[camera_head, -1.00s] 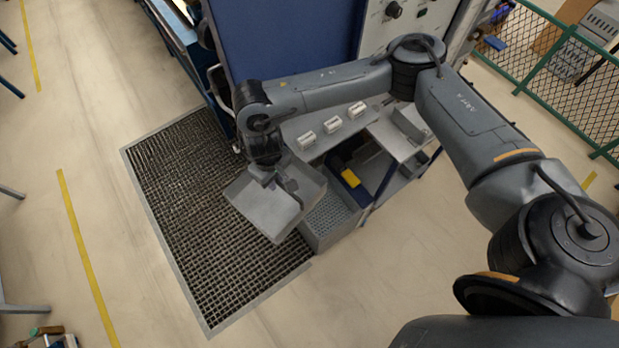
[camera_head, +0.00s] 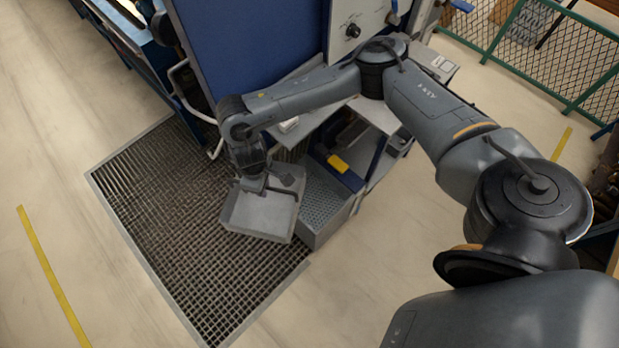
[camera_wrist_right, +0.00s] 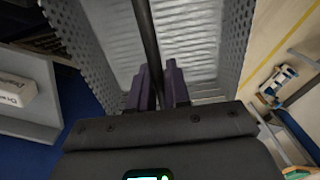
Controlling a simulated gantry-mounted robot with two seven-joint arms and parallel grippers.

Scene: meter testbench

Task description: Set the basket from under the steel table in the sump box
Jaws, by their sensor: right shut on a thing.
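My right gripper (camera_head: 266,187) is shut on the dark handle bar of a grey metal basket (camera_head: 260,216). In the right wrist view the bar runs between the two purple fingers (camera_wrist_right: 158,88). The basket's perforated walls (camera_wrist_right: 236,40) and ribbed bottom show beyond them. In the head view the basket hangs roughly level above the floor grating. Just right of it stands a grey box with a perforated inside (camera_head: 325,205), probably the sump box. The steel table (camera_head: 372,116) is behind that box, partly covered by my arm. My left gripper is not in view.
A floor grating (camera_head: 150,190) spreads left of and below the basket. A blue panel (camera_head: 255,50) and a pipe rail (camera_head: 183,90) stand behind my wrist. A yellow item (camera_head: 339,162) lies by the table's underside. Open floor (camera_head: 375,250) lies at front right.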

